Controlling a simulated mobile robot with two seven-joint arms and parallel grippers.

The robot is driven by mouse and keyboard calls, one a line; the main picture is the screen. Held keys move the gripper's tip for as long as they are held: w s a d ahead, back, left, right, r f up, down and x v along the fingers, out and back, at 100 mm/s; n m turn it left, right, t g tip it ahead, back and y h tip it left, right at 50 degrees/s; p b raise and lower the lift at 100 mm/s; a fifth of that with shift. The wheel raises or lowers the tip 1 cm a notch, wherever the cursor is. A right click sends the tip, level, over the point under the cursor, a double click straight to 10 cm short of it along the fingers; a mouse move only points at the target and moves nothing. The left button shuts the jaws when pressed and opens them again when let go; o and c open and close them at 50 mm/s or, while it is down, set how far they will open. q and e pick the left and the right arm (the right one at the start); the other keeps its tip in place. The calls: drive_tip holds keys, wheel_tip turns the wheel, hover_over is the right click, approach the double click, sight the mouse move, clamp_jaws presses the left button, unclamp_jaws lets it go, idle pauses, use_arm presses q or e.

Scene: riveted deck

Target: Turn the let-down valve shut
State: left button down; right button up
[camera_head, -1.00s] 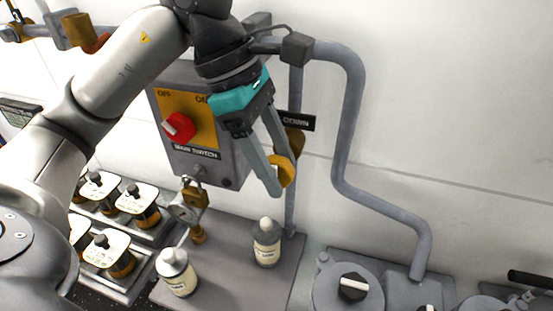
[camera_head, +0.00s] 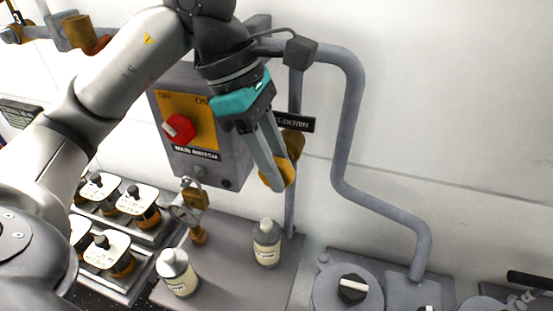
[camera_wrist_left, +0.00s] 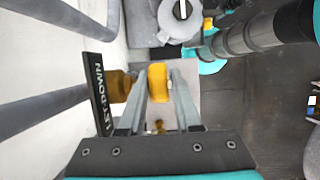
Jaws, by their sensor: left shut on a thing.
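The let-down valve has a yellow handle (camera_head: 291,173) on a brass body (camera_head: 294,144), beside a black label reading "LET-DOWN" (camera_head: 297,122). My left gripper (camera_head: 276,187) is shut on the yellow handle, its fingers pointing down and partly hiding it. In the left wrist view the handle (camera_wrist_left: 158,84) lies between the two fingers (camera_wrist_left: 159,98), with the brass body (camera_wrist_left: 118,86) and the label (camera_wrist_left: 99,90) to its left. My right gripper does not show clearly in either view.
The main switch box (camera_head: 198,165) with a red knob (camera_head: 179,128) stands just left of my left gripper. Two bottles (camera_head: 266,243) (camera_head: 177,272) stand on the shelf below. A grey pipe (camera_head: 350,130) bends down on the right. Bare wall lies further right.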

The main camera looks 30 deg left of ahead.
use_arm(q)
drive_tip(key=shift+d+r+y+p, duration=0.25)
drive_tip(key=shift+y+p, duration=0.55)
drive_tip(key=shift+p, duration=0.45)
drive_tip(key=y+p, duration=0.2)
drive_tip(key=g+y+p, duration=0.1)
drive_tip(key=y+p, duration=0.1)
drive_tip(key=p, duration=0.1)
drive_tip(key=shift+w+d+f+p, duration=0.1)
drive_tip(key=shift+w+d+p, duration=0.1)
drive_tip(key=shift+p, duration=0.15)
drive_tip(key=g+y+p, duration=0.1)
drive_tip(key=y+p, duration=0.1)
drive_tip(key=shift+d+f+p, duration=0.15)
drive_tip(key=shift+p, duration=0.25)
drive_tip(key=shift+d+f+y+p, duration=0.15)
drive_tip(key=shift+y+p, duration=0.65)
drive_tip(key=shift+y, duration=0.4)
drive_tip(key=shift+w+f+g+y+p, duration=0.1)
drive_tip(key=shift+g+y+p, duration=0.3)
drive_tip(key=shift+y, duration=0.3)
drive_tip(key=shift+d+f+y, duration=0.1)
drive_tip(key=shift+f+y, duration=0.1)
drive_tip(key=shift+y, duration=0.7)
drive_tip(key=shift+f+g+y, duration=0.2)
drive_tip(key=shift+g+y, duration=0.1)
drive_tip(key=shift+y, duration=0.6)
drive_tip(key=shift+f+g+y, duration=0.2)
drive_tip(key=shift+g+y, duration=0.1)
drive_tip(key=shift+y, duration=0.9)
